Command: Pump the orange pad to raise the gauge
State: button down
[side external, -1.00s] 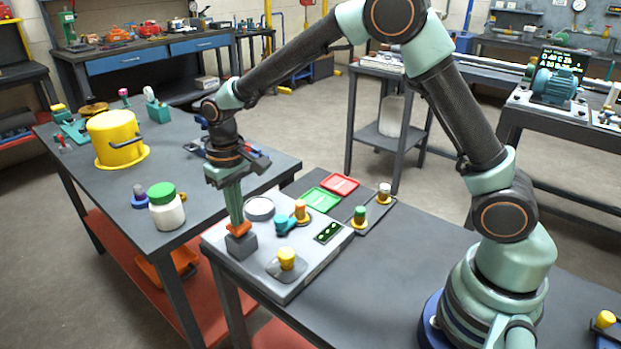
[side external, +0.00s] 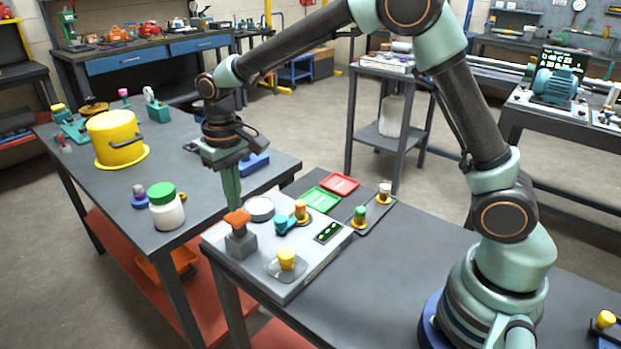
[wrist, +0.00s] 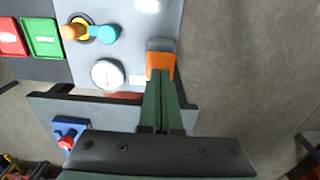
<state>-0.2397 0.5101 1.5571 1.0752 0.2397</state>
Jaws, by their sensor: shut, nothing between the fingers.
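The orange pad (side external: 237,218) sits on top of a grey block at the left corner of a light grey panel (side external: 308,279). It also shows in the wrist view (wrist: 160,63). My gripper (side external: 233,206) is shut and empty, its green fingers pointing down with their tips at the pad. I cannot tell whether they touch it or hover just above; in the wrist view the fingertips (wrist: 162,84) overlap the pad's near edge. The round white gauge (side external: 260,209) lies beside the pad; it also shows in the wrist view (wrist: 107,74), its reading too small to make out.
A teal and orange valve-like part (side external: 286,223) and a yellow knob (side external: 286,259) stand on the panel close by. Green (side external: 321,199) and red (side external: 340,184) trays lie behind. A white jar with a green lid (side external: 166,205) and a yellow pot (side external: 117,139) stand on the left table.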

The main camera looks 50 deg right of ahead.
aim_at(237, 216)
jog(key=shift+f, duration=0.15)
jog(key=shift+f, duration=1.75)
jog(key=shift+r, duration=1.9)
jog(key=shift+f, duration=0.1)
jog(key=shift+f, duration=1.8)
jog(key=shift+r, duration=1.9)
